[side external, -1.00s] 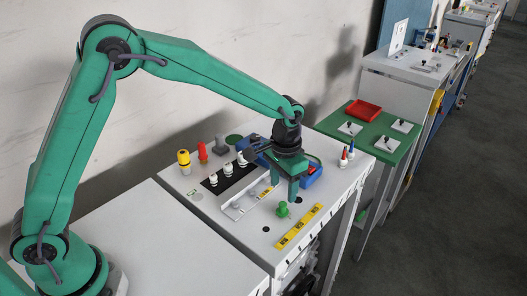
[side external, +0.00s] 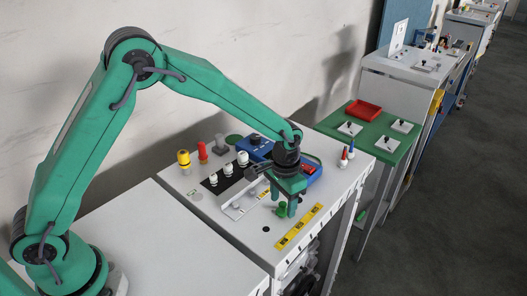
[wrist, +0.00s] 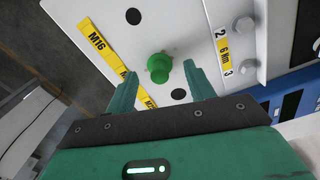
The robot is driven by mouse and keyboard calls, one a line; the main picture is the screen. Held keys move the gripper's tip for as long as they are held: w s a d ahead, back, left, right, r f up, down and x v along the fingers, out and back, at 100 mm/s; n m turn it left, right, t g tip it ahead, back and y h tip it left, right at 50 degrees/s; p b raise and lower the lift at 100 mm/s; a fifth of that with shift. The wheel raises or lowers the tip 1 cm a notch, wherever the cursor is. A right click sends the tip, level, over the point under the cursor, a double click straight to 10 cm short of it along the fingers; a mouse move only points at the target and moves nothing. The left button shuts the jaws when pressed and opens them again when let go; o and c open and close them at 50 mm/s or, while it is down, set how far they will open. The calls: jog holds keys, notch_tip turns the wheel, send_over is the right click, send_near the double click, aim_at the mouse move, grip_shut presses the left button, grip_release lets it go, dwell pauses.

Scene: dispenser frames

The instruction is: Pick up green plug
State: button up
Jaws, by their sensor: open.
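The green plug (side external: 281,211) stands on the light cabinet top near its front edge. It also shows in the wrist view (wrist: 159,67), between and just beyond the fingertips. My gripper (side external: 286,207) is low over the cabinet top, right at the plug, with its fingers pointing down. In the wrist view my gripper (wrist: 160,80) is open, one finger on each side of the plug, with gaps on both sides. The plug's lower part is hard to make out in the side view.
A yellow M16 label strip (side external: 299,226) lies in front of the plug. A metal bracket (side external: 238,204) with bolts and a blue box (side external: 256,147) are behind. White knobs (side external: 228,170) and red and yellow parts stand at the back left. Red and blue screwdrivers (side external: 347,156) stand at right.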

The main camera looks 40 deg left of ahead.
jog(key=shift+f, duration=1.15)
jog(key=c, duration=1)
